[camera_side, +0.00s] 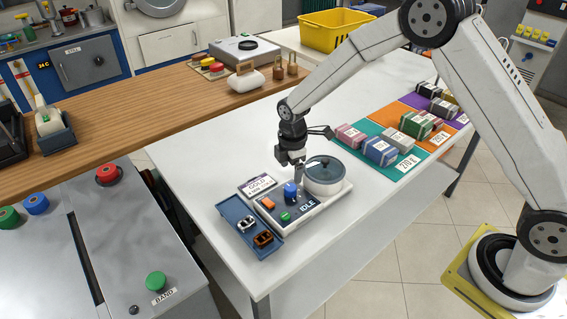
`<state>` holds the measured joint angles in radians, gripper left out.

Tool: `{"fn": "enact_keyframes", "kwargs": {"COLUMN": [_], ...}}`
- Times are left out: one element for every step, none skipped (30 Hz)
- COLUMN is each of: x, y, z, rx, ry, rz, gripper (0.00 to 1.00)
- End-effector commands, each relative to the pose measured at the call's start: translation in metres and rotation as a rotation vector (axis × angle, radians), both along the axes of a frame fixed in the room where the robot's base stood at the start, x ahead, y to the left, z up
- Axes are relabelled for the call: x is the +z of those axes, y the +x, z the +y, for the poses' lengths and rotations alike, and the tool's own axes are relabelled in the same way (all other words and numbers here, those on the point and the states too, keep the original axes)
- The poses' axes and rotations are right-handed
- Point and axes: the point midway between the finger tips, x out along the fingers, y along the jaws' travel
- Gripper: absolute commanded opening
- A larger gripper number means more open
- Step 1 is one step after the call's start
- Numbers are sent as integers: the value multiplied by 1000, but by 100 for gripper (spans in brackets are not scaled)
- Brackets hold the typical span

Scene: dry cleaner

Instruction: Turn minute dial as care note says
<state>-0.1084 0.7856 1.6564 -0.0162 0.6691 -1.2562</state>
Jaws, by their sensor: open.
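A small cleaning machine (318,208) stands on the white table, with a round lidded tub at its right and a panel reading "IDLE". A blue dial (291,190) is on the panel, along with an orange switch (268,203) and a green button (286,217). The care note (259,186) lies behind the panel; its large word looks like "GOLD", and the smaller line is too small to read surely. My gripper (291,164) is open, pointing down just above the blue dial, apart from it as far as I can tell. The dial's setting is not readable.
Wrapped bundles (380,151) lie on coloured mats to the right. A wooden counter (130,120) runs behind left. The table's front is clear.

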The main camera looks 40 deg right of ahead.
Motion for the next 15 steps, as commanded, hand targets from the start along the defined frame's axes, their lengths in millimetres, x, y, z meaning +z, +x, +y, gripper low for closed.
{"fn": "enact_keyframes", "kwargs": {"x": [-4, -6, -10, -13, -17, -21, -24, -28, -32, -36, -39, -44, -47, -50, -54], "y": [0, 0, 0, 0, 0, 0, 1, 1, 1, 1, 1, 1, 1, 1, 1], "z": [0, 0, 0, 0, 0, 0, 0, 0, -1, -1, -1, -1, -1, -1, -1], "rx": [0, -1, -1, -1, -1, -1, -1, -1, -1, -1, -2, -2, -2, -2, -2], "ry": [0, 0, 0, 0, -1, -1, 0, 0, -1, -1, -1, -1, -1, -1, -1], "rz": [1, 1, 0, 1, 2, 1, 1, 0, 1, 1, 1, 1, 0, 0, 1], "gripper": [85, 85, 85, 85, 85, 85, 85, 85, 85, 85, 85, 85, 85, 85, 85]}}
